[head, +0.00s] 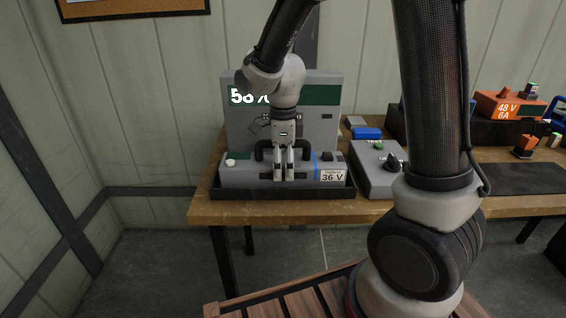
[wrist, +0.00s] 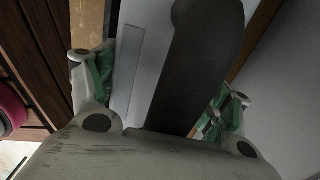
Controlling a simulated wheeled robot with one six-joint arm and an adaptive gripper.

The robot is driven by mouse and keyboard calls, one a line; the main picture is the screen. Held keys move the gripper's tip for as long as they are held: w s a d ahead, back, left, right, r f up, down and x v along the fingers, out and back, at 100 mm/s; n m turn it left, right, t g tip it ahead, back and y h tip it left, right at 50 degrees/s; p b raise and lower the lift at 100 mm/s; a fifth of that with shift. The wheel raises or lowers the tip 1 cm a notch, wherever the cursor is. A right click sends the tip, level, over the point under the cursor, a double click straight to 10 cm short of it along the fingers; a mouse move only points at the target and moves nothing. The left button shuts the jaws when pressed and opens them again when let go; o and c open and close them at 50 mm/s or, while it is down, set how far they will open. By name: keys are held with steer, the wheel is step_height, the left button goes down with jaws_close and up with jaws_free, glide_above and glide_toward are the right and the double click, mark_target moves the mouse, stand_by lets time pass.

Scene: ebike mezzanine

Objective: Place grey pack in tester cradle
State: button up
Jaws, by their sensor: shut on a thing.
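The grey pack (head: 240,174), with a blue stripe and a 36 V label, lies level in the dark tester cradle (head: 225,194) at the front left of the wooden table. The tester's grey panel with a percentage readout (head: 322,110) stands behind it. My gripper (head: 284,178) points down at the middle of the pack and is shut on its dark handle. In the wrist view the handle (wrist: 195,70) runs between the two green-padded fingers, with the pale pack (wrist: 135,60) below. Whether the pack rests fully on the cradle floor is hidden.
A grey box with a dark knob (head: 375,182) stands just right of the cradle. A blue block (head: 367,133) lies behind it. An orange 48 V pack (head: 497,105) stands at the right, near a dark mat (head: 520,179). The wooden table edge (head: 205,212) is close in front.

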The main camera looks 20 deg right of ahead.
steer(key=o, duration=2.1)
step_height(320, 180, up, 12)
steer(key=shift+f, duration=0.1)
steer(key=shift+s+d+r, duration=0.15)
steer(key=shift+d+r, duration=0.05)
steer(key=shift+r, duration=0.15)
steer(key=shift+s+d+r+n+t, duration=0.8)
steer(key=shift+s+d+n, duration=1.6)
steer(key=shift+s+n, duration=1)
steer(key=shift+s+d+r+n+t, duration=0.75)
steer(key=shift+s+d+n, duration=1.9)
steer(key=shift+n, duration=1.15)
steer(key=shift+s+d+r+n+t, duration=0.75)
steer(key=shift+s+d+n, duration=1.45)
steer(key=shift+s+n, duration=1.3)
steer(key=shift+w+r, duration=0.1)
steer(key=shift+w, duration=0.05)
